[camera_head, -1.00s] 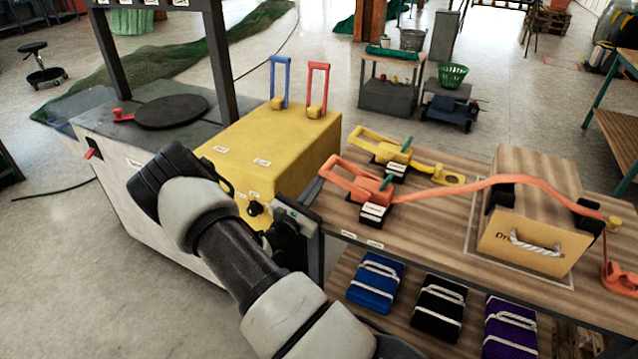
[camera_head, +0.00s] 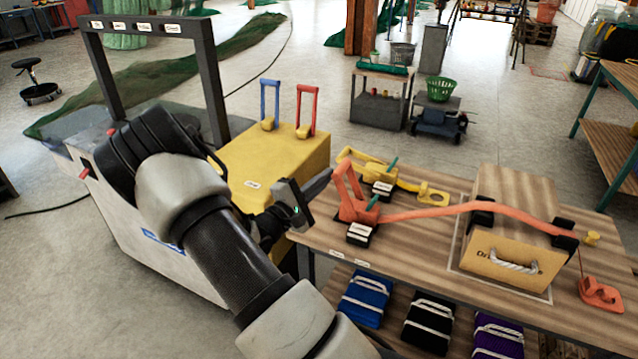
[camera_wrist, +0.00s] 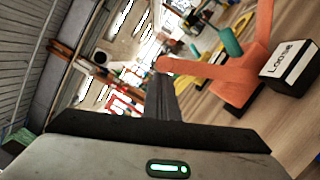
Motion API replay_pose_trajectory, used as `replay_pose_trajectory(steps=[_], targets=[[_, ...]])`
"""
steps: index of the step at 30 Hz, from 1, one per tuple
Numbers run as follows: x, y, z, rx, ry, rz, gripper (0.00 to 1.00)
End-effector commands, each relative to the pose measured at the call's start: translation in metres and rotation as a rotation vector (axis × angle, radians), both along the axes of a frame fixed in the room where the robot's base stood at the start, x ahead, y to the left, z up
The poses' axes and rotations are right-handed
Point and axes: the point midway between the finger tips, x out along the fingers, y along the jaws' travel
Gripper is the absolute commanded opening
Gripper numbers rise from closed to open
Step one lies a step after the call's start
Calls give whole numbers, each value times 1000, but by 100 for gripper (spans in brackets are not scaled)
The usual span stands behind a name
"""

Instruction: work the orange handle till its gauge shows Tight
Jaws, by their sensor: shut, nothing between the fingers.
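The orange handle (camera_head: 347,183) belongs to a ratchet on the wooden bench and stands raised at a steep tilt. It also shows in the wrist view (camera_wrist: 215,71). Its gauge, a small black and white block (camera_head: 360,234), sits in front of it and reads Loose in the wrist view (camera_wrist: 292,68). An orange strap (camera_head: 440,211) runs from the ratchet over a wooden crate (camera_head: 512,263). My gripper (camera_head: 322,182) is shut and empty, just left of the raised handle. In the wrist view its fingers end close by the handle's end; I cannot tell whether they touch.
A yellow ratchet (camera_head: 375,170) with its own strap lies behind the orange one. A yellow housing (camera_head: 285,160) with a blue lever (camera_head: 270,103) and a red lever (camera_head: 307,108) stands left. Folded bundles lie on the shelf below. The bench front is clear.

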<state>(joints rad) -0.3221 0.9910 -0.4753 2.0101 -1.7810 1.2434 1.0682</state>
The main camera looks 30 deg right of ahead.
Motion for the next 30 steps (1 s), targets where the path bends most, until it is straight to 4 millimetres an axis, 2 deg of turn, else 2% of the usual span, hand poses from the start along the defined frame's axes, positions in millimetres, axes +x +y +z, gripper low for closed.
replay_pose_trajectory(steps=[6, 15, 30], targets=[[-17, -10, 12, 90, -153, -5, 0], [-33, -20, 20, 171, -293, -4, 0], [-42, -25, 23, 202, -348, -9, 0]])
